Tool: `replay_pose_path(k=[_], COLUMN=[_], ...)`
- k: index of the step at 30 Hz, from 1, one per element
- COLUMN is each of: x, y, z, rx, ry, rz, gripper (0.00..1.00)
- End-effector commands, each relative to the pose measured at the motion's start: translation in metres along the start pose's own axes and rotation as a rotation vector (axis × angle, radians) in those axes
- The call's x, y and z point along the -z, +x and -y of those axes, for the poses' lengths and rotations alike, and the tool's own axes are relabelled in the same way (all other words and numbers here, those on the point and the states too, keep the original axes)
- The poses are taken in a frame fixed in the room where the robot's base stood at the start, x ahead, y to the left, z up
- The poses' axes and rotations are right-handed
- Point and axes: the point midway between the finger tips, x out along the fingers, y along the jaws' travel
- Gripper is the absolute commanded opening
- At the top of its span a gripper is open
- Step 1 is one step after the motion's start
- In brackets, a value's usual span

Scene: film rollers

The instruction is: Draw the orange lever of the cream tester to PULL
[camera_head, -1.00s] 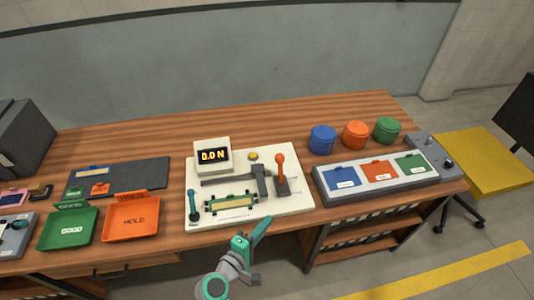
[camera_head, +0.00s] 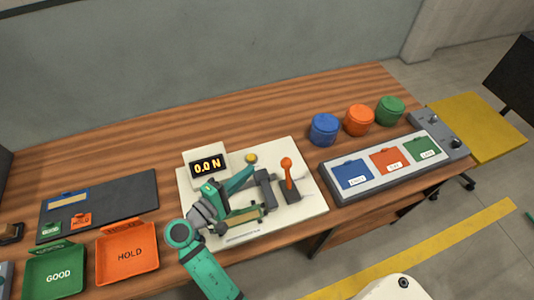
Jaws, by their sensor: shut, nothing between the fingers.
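The cream tester (camera_head: 311,208) sits on the wooden bench, and its display (camera_head: 208,165) reads 0.0 N. Its orange lever (camera_head: 287,167) stands roughly upright in a dark base at the right of the plate. My gripper (camera_head: 249,171) is over the tester, its teal fingers shut and empty, pointing up and right. The tips appear near the yellow button (camera_head: 251,158) and left of the lever, apart from it; their height is unclear. My arm hides the tester's left part. A green-ended fixture with a pale strip (camera_head: 245,217) shows partly below my gripper.
Right of the tester is a grey panel (camera_head: 336,190) with blue, orange and green plates. Blue (camera_head: 324,130), orange (camera_head: 359,120) and green (camera_head: 390,110) round containers stand behind it. Left are the GOOD tray (camera_head: 54,290), HOLD tray (camera_head: 127,267) and a dark mat (camera_head: 125,192). Bench behind the tester is clear.

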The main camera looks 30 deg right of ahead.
Motion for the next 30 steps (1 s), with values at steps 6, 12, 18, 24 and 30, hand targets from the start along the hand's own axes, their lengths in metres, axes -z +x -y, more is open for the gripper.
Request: replay_pose_path(k=[6, 12, 18, 24, 30], x=[-0.001, -0.001, -0.001, -0.001, -0.005], y=[0.002, 0.008, 0.035, 0.072, 0.1], z=[0.0, 0.0, 0.0, 0.0, 0.001], rx=[0.001, 0.0, 0.001, 0.001, 0.0], ry=[0.0, 0.0, 0.0, 0.001, 0.0], rz=[0.003, 0.003, 0.004, 0.003, -0.001], gripper=[0.0, 0.0, 0.0, 0.0, 0.0])
